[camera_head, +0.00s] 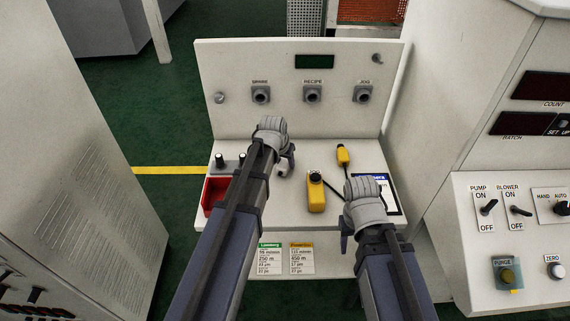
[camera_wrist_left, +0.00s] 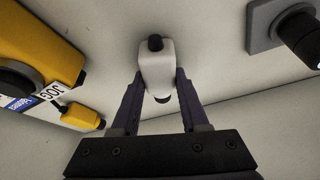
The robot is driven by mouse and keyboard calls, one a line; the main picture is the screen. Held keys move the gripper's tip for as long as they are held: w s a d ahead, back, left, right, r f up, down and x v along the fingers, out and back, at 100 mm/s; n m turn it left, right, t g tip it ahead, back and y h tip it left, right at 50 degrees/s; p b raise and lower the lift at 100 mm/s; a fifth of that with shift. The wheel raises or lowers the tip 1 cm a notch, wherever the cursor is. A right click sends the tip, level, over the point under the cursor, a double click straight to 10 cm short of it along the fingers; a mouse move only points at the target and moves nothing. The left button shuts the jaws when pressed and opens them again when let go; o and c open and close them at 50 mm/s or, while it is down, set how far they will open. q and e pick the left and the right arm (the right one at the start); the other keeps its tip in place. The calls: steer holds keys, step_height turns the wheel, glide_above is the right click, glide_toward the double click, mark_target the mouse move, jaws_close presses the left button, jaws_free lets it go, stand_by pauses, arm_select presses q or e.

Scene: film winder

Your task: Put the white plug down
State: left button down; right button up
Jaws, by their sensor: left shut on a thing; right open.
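My left gripper (camera_head: 287,163) is over the console shelf (camera_head: 270,205), left of the yellow pendant (camera_head: 316,195). In the left wrist view its two fingers (camera_wrist_left: 160,95) are shut on the white plug (camera_wrist_left: 156,65), a pale body with a dark tip. In the head view the plug cannot be made out clearly behind the gripper. Whether it touches the shelf cannot be told. My right gripper (camera_head: 346,238) is open at the shelf's front right, apart from the pendant.
A yellow plug (camera_head: 343,156) lies behind the pendant, with a dark cable nearby. A red bin (camera_head: 209,196) sits at the shelf's left, partly behind my left arm. Three sockets, SPARE (camera_head: 261,94), RECIPE (camera_head: 312,94) and JOG (camera_head: 363,93), are on the upright panel.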

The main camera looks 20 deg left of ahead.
arm_select(q)
steer(key=shift+f, duration=0.15)
steer(key=shift+c, duration=2.1)
jaws_free()
steer(key=shift+r, duration=0.2)
steer(key=d+p+v, duration=0.1)
steer(key=p+v, duration=1)
steer(key=v, duration=0.1)
steer(key=s+d+m+g+y, duration=0.1)
steer(key=s+d+g, duration=0.1)
steer(key=s+d, duration=0.4)
steer(key=s+d+f+m+g+y, duration=0.1)
steer(key=s+d+g, duration=0.1)
steer(key=s+d, duration=0.5)
steer(key=s, duration=0.6)
steer(key=shift+s+f+g, duration=0.3)
steer(key=shift+g, duration=0.1)
